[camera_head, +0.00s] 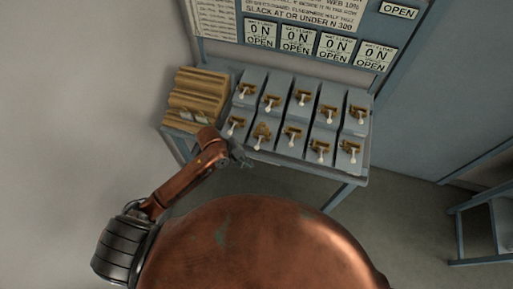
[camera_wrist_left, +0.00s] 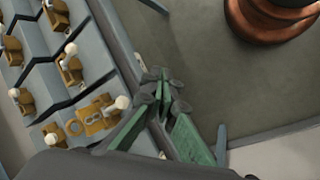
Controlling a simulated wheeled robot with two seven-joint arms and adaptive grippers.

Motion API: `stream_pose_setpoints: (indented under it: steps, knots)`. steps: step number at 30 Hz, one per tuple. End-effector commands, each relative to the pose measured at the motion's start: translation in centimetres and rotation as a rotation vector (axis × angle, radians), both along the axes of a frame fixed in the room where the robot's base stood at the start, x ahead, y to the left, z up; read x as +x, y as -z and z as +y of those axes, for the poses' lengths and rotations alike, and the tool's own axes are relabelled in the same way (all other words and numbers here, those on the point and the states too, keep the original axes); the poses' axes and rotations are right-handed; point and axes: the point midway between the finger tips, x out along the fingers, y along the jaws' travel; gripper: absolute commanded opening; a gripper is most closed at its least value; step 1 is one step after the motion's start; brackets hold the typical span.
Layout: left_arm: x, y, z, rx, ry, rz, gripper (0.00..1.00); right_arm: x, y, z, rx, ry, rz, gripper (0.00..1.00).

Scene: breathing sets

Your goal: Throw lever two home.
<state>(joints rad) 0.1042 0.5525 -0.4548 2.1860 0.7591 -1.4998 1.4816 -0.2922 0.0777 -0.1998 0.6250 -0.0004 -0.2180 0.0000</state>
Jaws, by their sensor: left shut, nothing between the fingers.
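A sloped grey lever bench (camera_head: 272,163) carries two rows of levers with white knobs on brass-coloured mounts. No number is readable on the levers, so I cannot tell for sure which is two. The second front-row lever from the left (camera_head: 259,137) has a bulkier mount than its neighbours. In the left wrist view a nearby lever (camera_wrist_left: 119,104) has a mount with a ring and link-like part beside it. My left gripper (camera_head: 243,158) is shut and empty at the bench's front left edge, apart from the knobs. It also shows in the left wrist view (camera_wrist_left: 165,95). My right gripper is out of view.
A ridged wooden block (camera_head: 197,97) stands at the bench's left end. Behind the levers, a board bears several plates (camera_head: 297,38) reading "0 N" and "OPEN". Open floor (camera_head: 405,200) lies to the right, with a blue-grey frame (camera_head: 485,225) beyond.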

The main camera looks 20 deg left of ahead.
Motion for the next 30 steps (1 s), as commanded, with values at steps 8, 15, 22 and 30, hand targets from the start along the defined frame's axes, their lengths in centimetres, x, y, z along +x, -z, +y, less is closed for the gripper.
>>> stream_pose_setpoints:
  steps: [8, 15, 22, 30]
  knots:
    - [-5.8, 2.3, 6.1, 0.217, 0.265, -0.264, 0.00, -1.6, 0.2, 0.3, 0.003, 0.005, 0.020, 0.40]
    - [-13.5, 6.9, 15.3, 0.531, 0.494, -0.280, 0.00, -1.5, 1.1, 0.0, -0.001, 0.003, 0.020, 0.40]
    - [-16.9, 19.2, 19.0, 0.641, 0.645, -0.199, 0.00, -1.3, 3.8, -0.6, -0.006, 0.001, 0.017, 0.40]
    - [-19.4, 36.8, 18.5, 0.616, 0.697, -0.156, 0.00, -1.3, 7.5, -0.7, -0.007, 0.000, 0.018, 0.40]
